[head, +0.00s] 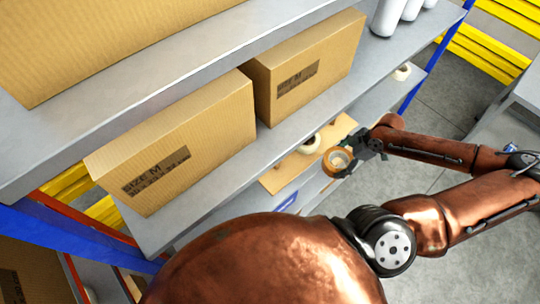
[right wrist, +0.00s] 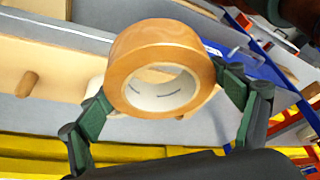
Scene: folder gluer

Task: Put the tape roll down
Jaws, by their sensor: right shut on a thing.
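A brown tape roll (head: 337,161) with a white core is in my right gripper (head: 357,154), beside the lower shelf. In the right wrist view the tape roll (right wrist: 160,70) sits between the green finger pads of the gripper (right wrist: 165,95), which is shut on it. Below and behind it on the lower shelf lies a tan wooden board (head: 285,172) with pegs; one peg (right wrist: 27,84) shows in the right wrist view. A pale tape roll (head: 311,144) is on the board. My left gripper is not in view.
Cardboard boxes (head: 180,143) marked SIZE M stand on the shelf above (head: 215,185). A blue post (head: 432,62) stands at the far end. White cylinders (head: 389,15) are on the upper right shelf.

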